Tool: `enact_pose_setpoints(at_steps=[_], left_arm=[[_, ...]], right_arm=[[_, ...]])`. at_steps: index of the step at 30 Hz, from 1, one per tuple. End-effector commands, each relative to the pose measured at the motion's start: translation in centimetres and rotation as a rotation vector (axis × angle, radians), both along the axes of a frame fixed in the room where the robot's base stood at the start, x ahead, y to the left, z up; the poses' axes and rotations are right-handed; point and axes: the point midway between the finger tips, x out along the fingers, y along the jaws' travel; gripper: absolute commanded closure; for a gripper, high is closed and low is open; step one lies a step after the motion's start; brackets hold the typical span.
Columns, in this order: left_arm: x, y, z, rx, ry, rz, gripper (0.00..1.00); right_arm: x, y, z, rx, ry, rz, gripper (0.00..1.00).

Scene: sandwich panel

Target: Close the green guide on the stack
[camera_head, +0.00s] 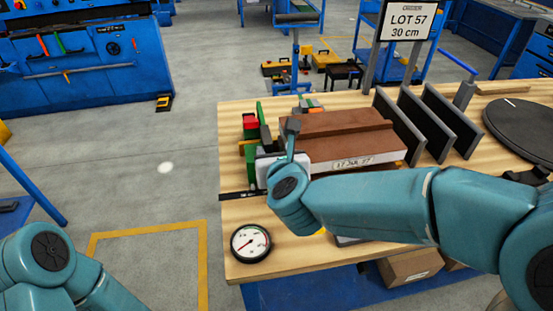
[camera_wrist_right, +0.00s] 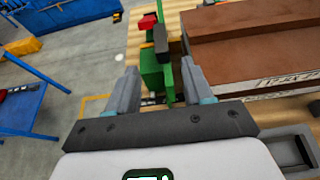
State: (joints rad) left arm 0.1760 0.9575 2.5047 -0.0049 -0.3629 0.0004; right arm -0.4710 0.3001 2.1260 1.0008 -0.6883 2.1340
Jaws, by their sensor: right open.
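The stack (camera_head: 340,135) of brown panels, with a pale dated front layer, lies on the wooden table; its left end also shows in the right wrist view (camera_wrist_right: 240,60). The green guide (camera_head: 264,128) stands upright at the left end of the stack. In the right wrist view the guide (camera_wrist_right: 152,70) carries a red part, and a strip of wood shows between it and the stack. My right gripper (camera_wrist_right: 162,88) is open, its fingers on either side of the guide's near part; I cannot tell whether they touch it. My left gripper is out of view; only its arm shows at lower left.
A round dial gauge (camera_head: 250,243) lies at the table's front left corner. Dark upright plates (camera_head: 427,125) stand right of the stack, with a black disc (camera_head: 520,125) farther right. A LOT 57 sign (camera_head: 405,22) stands behind.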

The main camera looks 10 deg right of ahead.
Motion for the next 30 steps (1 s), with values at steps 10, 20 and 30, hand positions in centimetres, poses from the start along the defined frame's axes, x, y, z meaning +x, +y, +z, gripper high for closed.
enact_pose_setpoints(at_steps=[10,20,30], left_arm=[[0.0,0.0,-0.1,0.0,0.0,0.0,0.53],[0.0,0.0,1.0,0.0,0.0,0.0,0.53],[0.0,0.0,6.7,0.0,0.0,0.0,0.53]], right_arm=[[-2.3,0.0,1.0,-0.001,0.0,0.0,0.49],[-2.2,0.0,2.1,-0.001,-0.001,0.0,1.0],[-2.3,0.0,7.7,-0.001,0.0,0.0,1.0]])
